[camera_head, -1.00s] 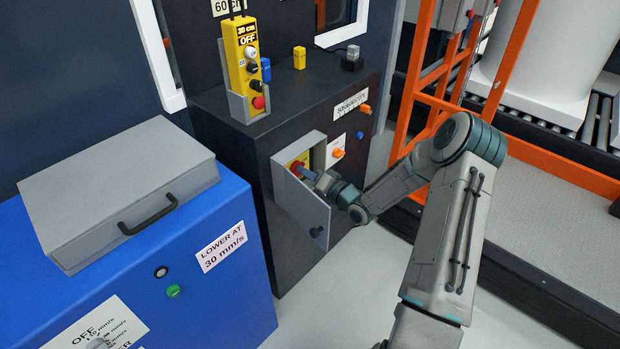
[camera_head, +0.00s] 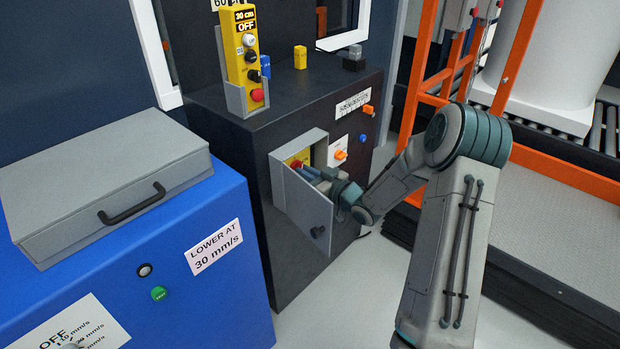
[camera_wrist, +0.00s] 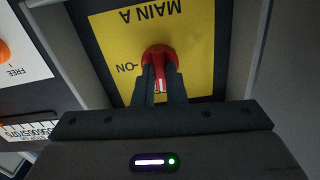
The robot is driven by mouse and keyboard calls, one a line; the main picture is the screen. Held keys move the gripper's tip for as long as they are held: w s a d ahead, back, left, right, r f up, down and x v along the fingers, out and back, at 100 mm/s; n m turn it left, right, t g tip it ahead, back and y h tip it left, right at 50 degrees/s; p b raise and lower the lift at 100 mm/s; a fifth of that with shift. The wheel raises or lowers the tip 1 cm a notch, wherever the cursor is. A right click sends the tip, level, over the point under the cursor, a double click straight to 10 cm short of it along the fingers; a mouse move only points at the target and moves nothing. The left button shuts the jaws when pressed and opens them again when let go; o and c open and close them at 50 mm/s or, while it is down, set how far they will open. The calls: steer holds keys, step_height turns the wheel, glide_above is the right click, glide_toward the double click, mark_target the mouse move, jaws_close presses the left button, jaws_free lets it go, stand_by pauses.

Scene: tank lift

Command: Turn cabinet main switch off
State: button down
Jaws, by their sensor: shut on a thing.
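The red main switch knob (camera_wrist: 158,56) sits on a yellow plate (camera_wrist: 109,44) marked "MAIN A", which appears upside down in the wrist view. An "ON" mark is left of the knob. My gripper (camera_wrist: 160,84) is shut on the knob's handle, one finger on each side. A white mark on the handle points down in the wrist view, away from "ON". In the head view the red knob (camera_head: 296,163) shows inside the small grey switch box, with my gripper (camera_head: 305,173) reaching in. The box door (camera_head: 304,212) stands open. The fingers partly hide the plate.
The dark cabinet (camera_head: 240,165) carries a yellow pendant (camera_head: 242,55) in a grey holder. Orange knobs (camera_head: 340,155) sit right of the box. A blue cabinet (camera_head: 225,290) with a grey case (camera_head: 110,190) stands left. An orange ladder frame (camera_head: 425,80) is behind my arm.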

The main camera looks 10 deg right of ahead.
steer(key=shift+a+f+n+b, duration=0.15)
steer(key=shift+n+b, duration=0.25)
steer(key=shift+n, duration=0.2)
steer(key=c, duration=1.5)
jaws_free()
steer(key=shift+f, duration=0.1)
steer(key=p+v, duration=0.2)
steer(key=v, duration=1.2)
steer(key=shift+w, duration=0.1)
